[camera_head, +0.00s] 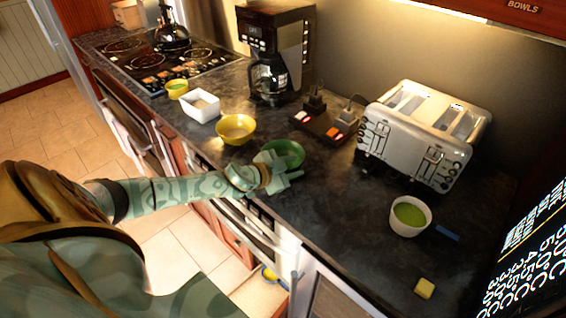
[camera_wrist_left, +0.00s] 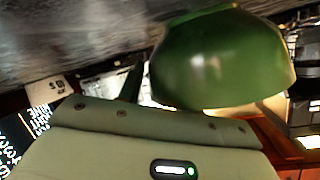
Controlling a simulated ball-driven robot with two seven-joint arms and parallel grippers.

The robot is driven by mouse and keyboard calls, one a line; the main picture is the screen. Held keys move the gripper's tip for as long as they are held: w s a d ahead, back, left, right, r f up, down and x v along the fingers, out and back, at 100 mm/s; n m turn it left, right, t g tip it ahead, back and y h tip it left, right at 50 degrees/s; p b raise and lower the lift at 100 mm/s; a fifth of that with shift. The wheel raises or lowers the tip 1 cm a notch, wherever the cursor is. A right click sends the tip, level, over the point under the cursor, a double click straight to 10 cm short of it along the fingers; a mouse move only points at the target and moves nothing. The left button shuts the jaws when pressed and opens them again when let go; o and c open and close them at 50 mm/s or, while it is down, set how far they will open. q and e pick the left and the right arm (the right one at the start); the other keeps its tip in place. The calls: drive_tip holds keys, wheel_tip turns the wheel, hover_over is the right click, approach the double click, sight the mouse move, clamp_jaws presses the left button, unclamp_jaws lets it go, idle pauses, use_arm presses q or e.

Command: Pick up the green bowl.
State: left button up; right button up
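The green bowl (camera_head: 285,151) sits on the dark counter near its front edge, between the yellow bowl and the toaster. My left gripper (camera_head: 287,174) is just in front of the bowl, at its near rim, and covers part of it. Its fingers look spread apart. In the left wrist view the green bowl (camera_wrist_left: 222,62) fills the upper middle, very close to the gripper. I cannot tell whether a finger touches it. My right gripper is in neither view.
A yellow bowl (camera_head: 236,129), a white dish (camera_head: 201,106) and a small green-yellow cup (camera_head: 177,90) stand to the left. Behind are a coffee maker (camera_head: 275,50) and a power strip (camera_head: 324,124). A toaster (camera_head: 425,132), a white cup (camera_head: 410,215) and a yellow block (camera_head: 424,288) are to the right.

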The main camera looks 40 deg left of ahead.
use_arm(q)
drive_tip(key=shift+s, duration=0.1)
clamp_jaws()
drive_tip(key=shift+r, duration=0.15)
drive_tip(key=shift+r+p, duration=0.3)
wheel_tip(320, 180, up, 2)
drive_tip(key=shift+r+p, duration=0.2)
drive_tip(key=shift+p, duration=0.5)
drive_tip(key=s+d+r+p, duration=0.1)
drive_tip(key=s+r+p, duration=0.3)
drive_tip(key=s+r, duration=0.5)
drive_tip(key=s, duration=0.5)
drive_tip(key=shift+r, duration=0.4)
